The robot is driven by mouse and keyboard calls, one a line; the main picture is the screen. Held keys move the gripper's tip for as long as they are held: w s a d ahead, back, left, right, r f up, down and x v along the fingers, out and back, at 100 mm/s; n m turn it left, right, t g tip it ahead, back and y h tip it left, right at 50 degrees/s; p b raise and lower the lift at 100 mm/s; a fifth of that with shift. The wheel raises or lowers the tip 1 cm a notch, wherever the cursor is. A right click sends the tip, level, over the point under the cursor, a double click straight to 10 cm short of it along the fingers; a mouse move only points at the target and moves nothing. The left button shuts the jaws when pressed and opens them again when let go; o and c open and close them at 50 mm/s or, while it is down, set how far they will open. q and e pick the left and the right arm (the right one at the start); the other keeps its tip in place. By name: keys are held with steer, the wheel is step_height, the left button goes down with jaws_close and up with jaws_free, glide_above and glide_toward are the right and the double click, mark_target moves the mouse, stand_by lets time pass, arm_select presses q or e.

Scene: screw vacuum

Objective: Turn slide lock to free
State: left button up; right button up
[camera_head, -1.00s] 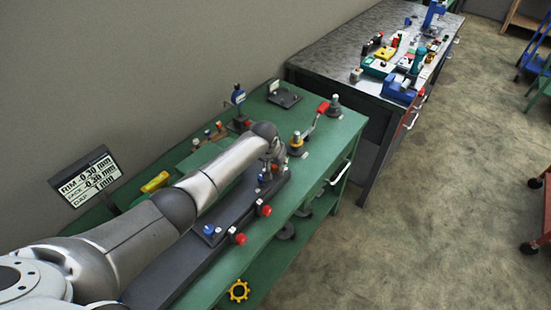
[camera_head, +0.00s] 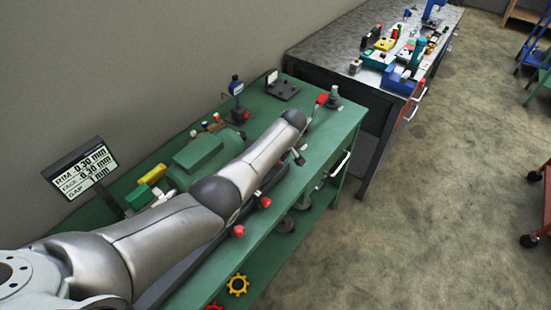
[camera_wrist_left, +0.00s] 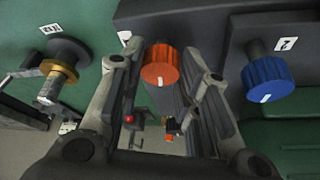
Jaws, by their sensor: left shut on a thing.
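In the left wrist view an orange-red knob (camera_wrist_left: 160,68) with a white mark stands between the fingers of my left gripper (camera_wrist_left: 162,55), which is shut on it. A blue knob (camera_wrist_left: 267,80) with a white mark stands apart to the right, beside a small label. No lettering tells which knob is the slide lock. In the head view my left arm lies over the green bench (camera_head: 335,150) and hides most of the dark slide; the left gripper's fingers are hidden there. Two red knobs (camera_head: 265,202) (camera_head: 239,231) stick out at the front side. My right gripper is not in view.
A display (camera_head: 85,170) reads RIM -0.30 mm, FACE -0.30 mm, GAP 1 mm. A green motor-like body (camera_head: 197,155) and a yellow part (camera_head: 152,174) lie behind my arm. A red-handled tool (camera_head: 321,99) stands at the far end.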

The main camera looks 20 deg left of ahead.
arm_select(q)
steer(key=shift+n+g+b, duration=0.3)
steer(key=shift+n+b, duration=0.25)
steer(key=shift+n, duration=0.15)
steer(key=o, duration=1)
steer(key=shift+r, duration=0.1)
steer(key=shift+d+r, duration=0.3)
steer(key=shift+r, duration=0.25)
steer(key=v, duration=1)
steer(key=shift+d+r, duration=0.2)
steer(key=shift+r, duration=0.05)
steer(key=shift+s, duration=0.15)
